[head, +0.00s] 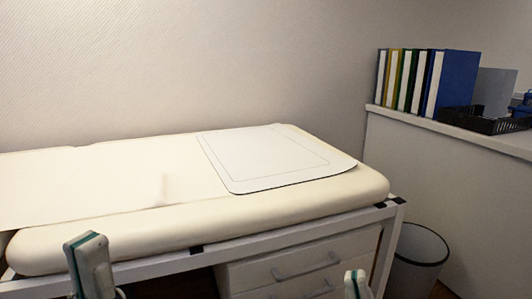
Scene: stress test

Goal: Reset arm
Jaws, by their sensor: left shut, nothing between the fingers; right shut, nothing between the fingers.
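My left gripper (90,268) shows at the bottom left, in front of the near edge of a padded examination bed. It is shut and empty, with its tip up. My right gripper (356,284) shows at the bottom, right of centre, in front of the drawers under the bed. It is shut and empty, and only its upper end is in view. Both arms are mostly below the picture.
The cream padded bed (240,219) spans the left and middle, with a flat white mat (265,160) on it. White drawers (290,268) sit below. A grey bin (418,258) stands right. A counter (440,130) holds several binders (455,80) and a black basket (480,122).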

